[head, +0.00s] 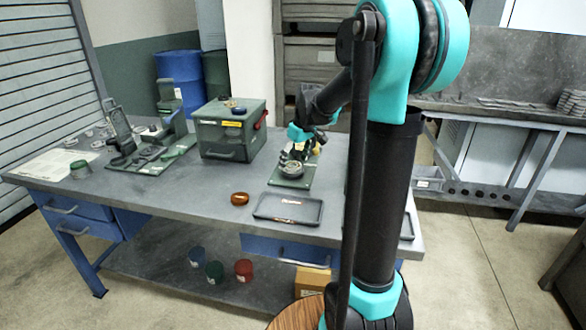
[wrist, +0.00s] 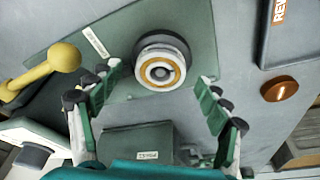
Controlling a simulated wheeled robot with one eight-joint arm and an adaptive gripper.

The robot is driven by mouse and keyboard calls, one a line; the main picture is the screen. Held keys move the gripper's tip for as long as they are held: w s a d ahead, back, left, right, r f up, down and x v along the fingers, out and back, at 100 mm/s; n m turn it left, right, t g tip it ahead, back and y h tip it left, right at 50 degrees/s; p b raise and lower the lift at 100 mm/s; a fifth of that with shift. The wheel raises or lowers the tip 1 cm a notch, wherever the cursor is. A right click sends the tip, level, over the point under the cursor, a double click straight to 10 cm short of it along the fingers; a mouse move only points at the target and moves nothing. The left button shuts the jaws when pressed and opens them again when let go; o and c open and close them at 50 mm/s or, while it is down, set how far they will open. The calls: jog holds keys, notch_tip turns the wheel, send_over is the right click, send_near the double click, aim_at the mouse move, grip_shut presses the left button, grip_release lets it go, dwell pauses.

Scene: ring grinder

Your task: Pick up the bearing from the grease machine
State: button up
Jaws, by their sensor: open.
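The bearing (wrist: 161,73) is a ring with an orange-tan band and a metal centre. It sits on the round, dark and silver head of the grease machine (wrist: 200,30), which has a green base plate. In the head view the grease machine (head: 302,180) stands near the front right of the workbench, with its round part partly covered by my gripper (head: 290,156). In the wrist view my gripper (wrist: 160,76) is open and empty. Its fingers are spread to the left and right of the bearing, with a gap on both sides.
A yellow-knobbed lever (wrist: 50,70) is left of the bearing. A dark tray (head: 288,208) and a copper-coloured round dish (head: 240,198) lie in front of the machine. A green box (head: 230,135) stands behind left. The bench's front left is mostly clear.

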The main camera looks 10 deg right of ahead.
jog(key=shift+w+a+f, duration=0.1)
jog(key=shift+f, duration=0.4)
jog(key=c, duration=1.4)
jog(key=shift+r, duration=0.15)
jog(key=shift+c, duration=0.2)
